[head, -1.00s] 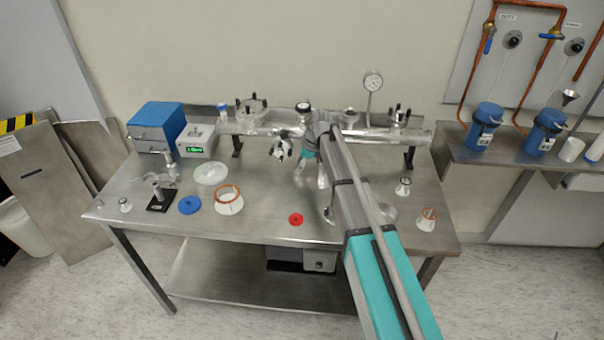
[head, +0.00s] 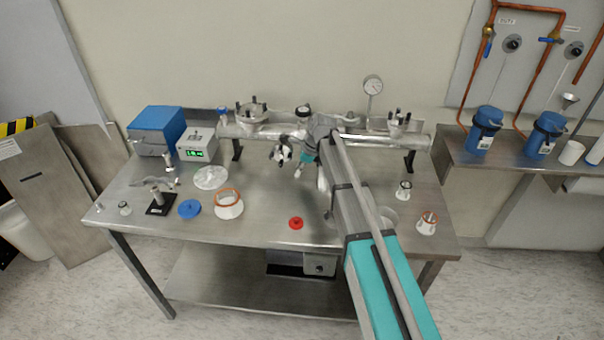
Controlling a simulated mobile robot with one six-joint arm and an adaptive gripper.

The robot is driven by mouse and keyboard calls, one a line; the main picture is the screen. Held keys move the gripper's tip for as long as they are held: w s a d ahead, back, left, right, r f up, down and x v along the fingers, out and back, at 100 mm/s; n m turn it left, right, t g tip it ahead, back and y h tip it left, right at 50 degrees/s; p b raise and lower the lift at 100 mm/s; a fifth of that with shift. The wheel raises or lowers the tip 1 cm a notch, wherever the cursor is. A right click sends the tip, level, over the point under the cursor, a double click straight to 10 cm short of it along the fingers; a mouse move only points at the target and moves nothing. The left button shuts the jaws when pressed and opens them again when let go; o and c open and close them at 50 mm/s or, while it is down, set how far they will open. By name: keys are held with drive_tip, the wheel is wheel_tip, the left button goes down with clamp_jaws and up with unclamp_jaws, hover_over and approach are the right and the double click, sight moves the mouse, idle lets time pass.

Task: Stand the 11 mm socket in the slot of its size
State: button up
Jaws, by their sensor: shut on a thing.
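My arm reaches from the lower right across the bench. Its wrist and my gripper (head: 284,157) are over the back middle of the bench, in front of the long steel tube. The gripper is small in the head view and its fingers are hard to make out. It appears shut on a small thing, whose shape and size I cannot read. I cannot make out the 11 mm socket by itself, nor a slot marked with its size.
The steel tube (head: 390,137) on stands spans the bench (head: 265,215). A blue drawer box (head: 157,127) and a meter (head: 197,146) stand left. A blue disc (head: 190,208), an orange-rimmed white ring (head: 229,205) and a red piece (head: 296,223) lie near the front.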

clamp_jaws()
drive_tip(key=shift+r, duration=0.2)
wheel_tip(320, 180, up, 18)
drive_tip(key=p, duration=1.8)
drive_tip(key=shift+f, duration=0.2)
idle(0.5)
